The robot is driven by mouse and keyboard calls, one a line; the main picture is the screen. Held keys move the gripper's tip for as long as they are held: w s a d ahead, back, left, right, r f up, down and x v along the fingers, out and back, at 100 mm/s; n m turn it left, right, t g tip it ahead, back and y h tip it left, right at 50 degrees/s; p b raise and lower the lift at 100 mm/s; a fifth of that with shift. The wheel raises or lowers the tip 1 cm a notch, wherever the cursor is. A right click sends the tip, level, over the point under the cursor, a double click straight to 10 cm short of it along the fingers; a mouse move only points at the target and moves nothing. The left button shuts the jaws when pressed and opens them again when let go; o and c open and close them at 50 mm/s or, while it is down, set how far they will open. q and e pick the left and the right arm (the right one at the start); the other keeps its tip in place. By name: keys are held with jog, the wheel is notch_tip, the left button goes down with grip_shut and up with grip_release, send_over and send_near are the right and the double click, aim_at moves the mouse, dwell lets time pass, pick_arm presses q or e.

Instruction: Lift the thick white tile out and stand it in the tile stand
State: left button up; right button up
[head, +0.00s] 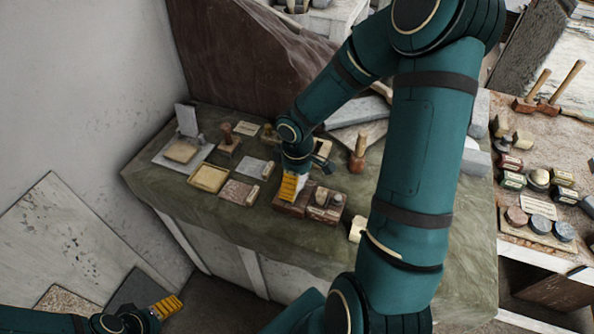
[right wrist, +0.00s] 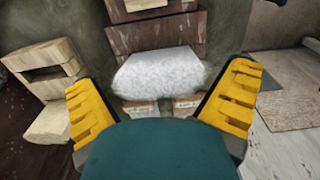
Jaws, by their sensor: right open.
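The thick white tile (right wrist: 160,73) is pale and speckled in the right wrist view. It stands out of a brown wooden holder (right wrist: 155,33) and lies between my finger pads, with gaps on both sides. In the head view my right gripper (head: 293,187) is open, pointing down over the brown wooden holder (head: 287,205), and hides most of the tile. I cannot tell for sure which piece is the tile stand. My left gripper (head: 167,307) is at the lower left, away from the table, and its opening is unclear.
Left of my right gripper are a cream tray (head: 209,178), a reddish slab (head: 238,191) and an upright grey slab (head: 187,120). A box with rounded stones (head: 325,203) is close on the right. A wooden-handled mallet (head: 358,152) stands behind it.

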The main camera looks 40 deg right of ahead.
jog(key=shift+f, duration=0.65)
jog(key=c, duration=1.2)
jog(key=shift+r, duration=0.15)
jog(key=shift+r+p, duration=2.2)
jog(key=shift+r, duration=0.4)
